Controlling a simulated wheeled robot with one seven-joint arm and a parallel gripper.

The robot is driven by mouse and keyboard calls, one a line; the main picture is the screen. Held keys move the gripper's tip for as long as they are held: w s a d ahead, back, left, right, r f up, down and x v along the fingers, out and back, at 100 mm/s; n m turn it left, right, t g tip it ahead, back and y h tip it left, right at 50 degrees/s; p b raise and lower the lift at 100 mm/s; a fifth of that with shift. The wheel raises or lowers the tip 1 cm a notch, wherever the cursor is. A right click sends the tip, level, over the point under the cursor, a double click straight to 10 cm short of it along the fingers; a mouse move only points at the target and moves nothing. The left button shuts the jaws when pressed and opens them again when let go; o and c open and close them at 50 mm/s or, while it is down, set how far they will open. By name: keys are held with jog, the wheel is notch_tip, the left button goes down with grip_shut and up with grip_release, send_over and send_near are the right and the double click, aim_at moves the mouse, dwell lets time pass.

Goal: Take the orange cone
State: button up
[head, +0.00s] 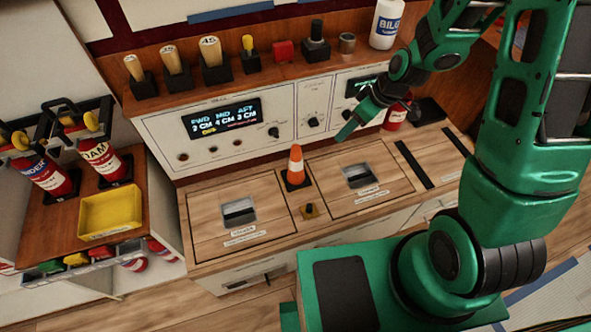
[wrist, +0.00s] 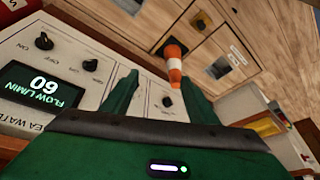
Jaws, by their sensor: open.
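The orange cone (head: 296,164) has a white band and a dark square base. In the head view it stands upright on the wooden counter, between two hatch panels, against the foot of the control panel. It also shows in the wrist view (wrist: 174,62), ahead of my gripper and between the line of its fingers. My gripper (head: 356,115) is open and empty, in front of the control panel, above and to the right of the cone. Its two green fingers also show in the wrist view (wrist: 155,98). The cone is apart from the fingers.
The control panel (head: 222,128) with knobs and displays rises behind the counter (head: 265,245). A shelf above holds several plugs and a white bottle (head: 386,24). A small brass knob (head: 309,210) stands in front of the cone. A red extinguisher (head: 396,116) stands right of my gripper. A yellow bin (head: 110,213) is at left.

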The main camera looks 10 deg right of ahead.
aim_at(296, 151)
jog(key=shift+w+a+f+n+t+y, duration=0.15)
jog(key=shift+w+a+f+n+y, duration=0.55)
jog(key=shift+a+f, duration=1.9)
jog(key=shift+w+a+f+n+t+h, duration=0.1)
jog(key=shift+w+a+f+n, duration=0.15)
jog(key=shift+w+a+f, duration=1.7)
jog(key=shift+w+a+f+n+t+y, duration=0.15)
jog(key=shift+w+a+f+n+y, duration=0.25)
jog(key=shift+a+f, duration=2.85)
jog(key=shift+d+f, duration=0.4)
jog(key=shift+d, duration=0.05)
grip_shut()
